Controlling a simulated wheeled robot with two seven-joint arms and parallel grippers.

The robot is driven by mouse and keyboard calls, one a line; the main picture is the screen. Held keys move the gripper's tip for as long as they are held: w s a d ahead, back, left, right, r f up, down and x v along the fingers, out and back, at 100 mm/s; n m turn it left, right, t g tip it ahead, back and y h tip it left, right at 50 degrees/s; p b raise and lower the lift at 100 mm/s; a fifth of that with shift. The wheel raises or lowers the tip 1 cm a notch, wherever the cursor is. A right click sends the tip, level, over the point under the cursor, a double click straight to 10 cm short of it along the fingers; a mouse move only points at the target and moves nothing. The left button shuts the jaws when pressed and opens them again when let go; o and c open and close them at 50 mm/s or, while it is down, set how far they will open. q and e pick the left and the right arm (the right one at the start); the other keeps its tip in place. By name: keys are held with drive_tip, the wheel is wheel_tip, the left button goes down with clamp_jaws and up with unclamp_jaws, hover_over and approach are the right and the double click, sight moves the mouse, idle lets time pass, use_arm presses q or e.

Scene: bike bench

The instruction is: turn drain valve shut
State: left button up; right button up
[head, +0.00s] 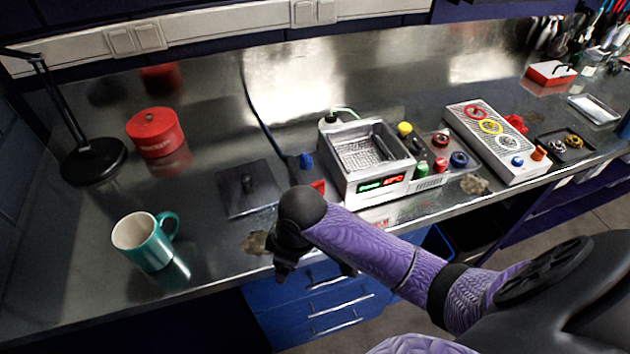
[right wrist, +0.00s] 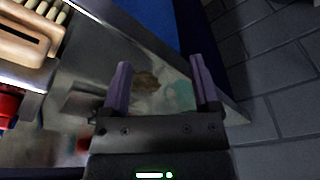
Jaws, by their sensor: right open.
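The metal cleaner tank (head: 340,178) stands on the bench with a mesh basket inside and a lit green and red display. On its left side are a small blue part (head: 306,160) and a red part (head: 318,187); I cannot tell for certain which is the drain valve or how its handle is turned. My right gripper (head: 312,268) is at the bench's front edge, below and left of the tank, partly hidden by my purple arm. In the right wrist view its two fingers (right wrist: 160,64) are apart with nothing between them. My left gripper is not in view.
A teal mug (head: 143,244), red tin (head: 155,132), black lamp base (head: 94,160) and dark square plate (head: 248,188) stand left. Several coloured bottles and knobs (head: 440,165) and a perforated box (head: 495,140) stand right. Bare bench lies between mug and plate.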

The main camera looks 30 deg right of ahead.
sight(318, 183)
drive_tip(key=shift+g+h, duration=0.8)
drive_tip(key=w+d+r, duration=0.3)
drive_tip(key=d+r, duration=0.1)
drive_tip(key=w+d+r, duration=0.3)
drive_tip(key=d+r, duration=0.1)
drive_tip(key=w+d+r, duration=0.3)
drive_tip(key=d+r, duration=0.1)
drive_tip(key=shift+w+d+r, duration=0.25)
drive_tip(key=shift+w+r, duration=0.05)
drive_tip(key=shift+r, duration=0.1)
wheel_tip(318, 183, down, 9)
drive_tip(key=shift+f+b, duration=0.15)
drive_tip(key=shift+b, duration=0.95)
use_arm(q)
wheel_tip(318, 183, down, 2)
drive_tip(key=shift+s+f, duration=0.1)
use_arm(e)
drive_tip(key=shift+f, duration=0.15)
drive_tip(key=c, duration=0.8)
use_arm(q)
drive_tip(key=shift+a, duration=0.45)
use_arm(e)
clamp_jaws()
